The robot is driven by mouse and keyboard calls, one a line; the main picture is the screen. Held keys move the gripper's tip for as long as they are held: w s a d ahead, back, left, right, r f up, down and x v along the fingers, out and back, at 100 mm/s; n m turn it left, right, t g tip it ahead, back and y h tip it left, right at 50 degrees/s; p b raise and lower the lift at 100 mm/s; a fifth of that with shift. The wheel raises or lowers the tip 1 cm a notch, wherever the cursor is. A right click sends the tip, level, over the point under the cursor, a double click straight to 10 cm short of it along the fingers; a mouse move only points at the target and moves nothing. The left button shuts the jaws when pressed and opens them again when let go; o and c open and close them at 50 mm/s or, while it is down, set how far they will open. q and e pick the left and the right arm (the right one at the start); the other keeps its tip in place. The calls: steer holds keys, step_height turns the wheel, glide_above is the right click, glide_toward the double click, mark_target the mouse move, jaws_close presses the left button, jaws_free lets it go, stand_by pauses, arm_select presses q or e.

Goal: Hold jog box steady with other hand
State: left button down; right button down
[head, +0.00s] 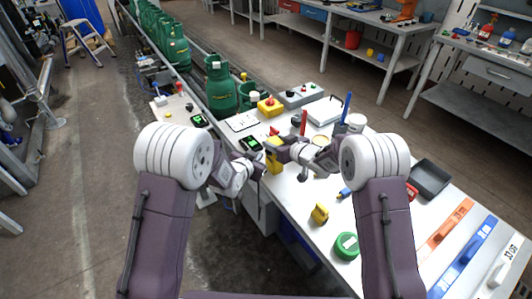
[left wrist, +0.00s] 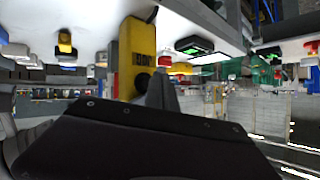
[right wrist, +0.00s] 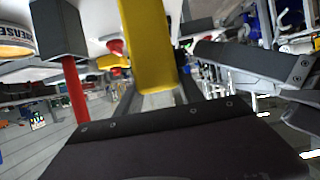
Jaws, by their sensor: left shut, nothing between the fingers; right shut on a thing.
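The jog box is a yellow upright box (head: 274,160) over the near edge of the white bench. My right gripper (head: 284,151) comes from the right and is shut on it. In the right wrist view the yellow body (right wrist: 148,45) fills the space just beyond the fingers. My left gripper (head: 257,166) is shut and empty, close to the left side of the jog box.
The white bench (head: 300,203) holds a yellow block (head: 320,213), a green roll (head: 346,246), a dark tray (head: 429,179) and a pen cup. A small device with a green screen (head: 250,143) lies behind the grippers. Green cylinders (head: 220,85) stand on the conveyor behind.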

arm_select(q)
steer(key=shift+w+d, duration=0.1)
steer(key=shift+d, duration=0.1)
steer(key=shift+w+d, duration=0.25)
steer(key=shift+d, duration=0.15)
stand_by(1.6)
stand_by(2.3)
steer(key=shift+s+a, duration=0.5)
steer(key=shift+a, duration=0.25)
steer(key=shift+s+a, duration=0.75)
steer(key=shift+a, duration=0.3)
steer(key=shift+s+a, duration=0.75)
steer(key=shift+a, duration=0.25)
stand_by(0.7)
